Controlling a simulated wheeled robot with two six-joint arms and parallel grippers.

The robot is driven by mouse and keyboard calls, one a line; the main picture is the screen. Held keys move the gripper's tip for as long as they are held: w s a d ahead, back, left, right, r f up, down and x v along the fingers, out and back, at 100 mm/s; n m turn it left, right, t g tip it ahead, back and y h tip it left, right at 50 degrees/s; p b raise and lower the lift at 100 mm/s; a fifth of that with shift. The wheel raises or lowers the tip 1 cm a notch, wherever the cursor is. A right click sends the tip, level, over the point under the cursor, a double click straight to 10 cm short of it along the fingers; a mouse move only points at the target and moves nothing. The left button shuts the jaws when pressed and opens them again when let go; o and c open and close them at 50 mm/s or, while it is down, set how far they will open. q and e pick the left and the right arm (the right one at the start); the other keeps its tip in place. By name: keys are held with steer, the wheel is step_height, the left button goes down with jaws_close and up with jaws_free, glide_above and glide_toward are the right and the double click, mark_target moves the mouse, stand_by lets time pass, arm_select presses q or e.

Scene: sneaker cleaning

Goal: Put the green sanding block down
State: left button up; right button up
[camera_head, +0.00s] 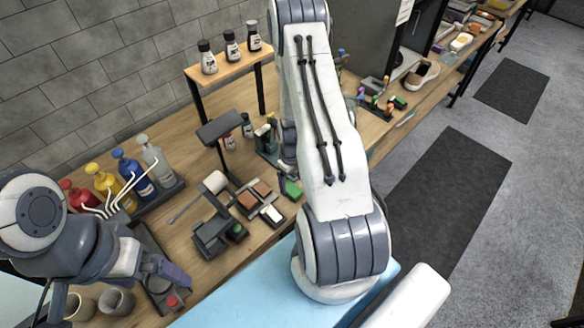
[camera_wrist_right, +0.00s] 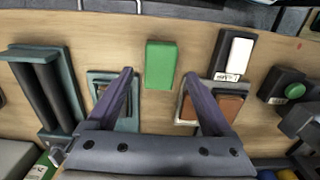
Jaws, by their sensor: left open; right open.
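The green sanding block (camera_wrist_right: 161,65) lies flat on the wooden bench in the right wrist view. It also shows in the head view (camera_head: 293,189), partly covered by my right arm. My right gripper (camera_wrist_right: 158,77) is open, with one finger on each side of the block's near end in the picture and a visible gap to each. Nothing is held between the fingers. In the head view the right gripper is mostly hidden behind its arm. My left gripper (camera_head: 175,274) is open at the lower left, apart from the block.
In the wrist view, a dark tray with a white block (camera_wrist_right: 239,57) and brown blocks (camera_wrist_right: 226,107) lies right of the green block. A teal-edged rack (camera_wrist_right: 48,88) stands left. Squirt bottles (camera_head: 132,172) stand along the wall. Bare bench surrounds the green block's far end.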

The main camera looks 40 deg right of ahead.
mark_target(292, 189)
step_height(292, 189, up, 8)
steer(key=b, duration=0.1)
steer(key=shift+r, duration=0.25)
steer(key=shift+f, duration=0.1)
step_height(292, 189, down, 8)
steer(key=shift+r+p, duration=0.1)
steer(key=shift+p, duration=0.55)
step_height(292, 189, down, 5)
steer(key=shift+f+b, duration=0.1)
steer(key=shift+b, duration=0.65)
step_height(292, 189, up, 2)
steer(key=shift+w+r+p, duration=0.1)
steer(key=shift+p, duration=0.45)
steer(key=shift+r, duration=0.6)
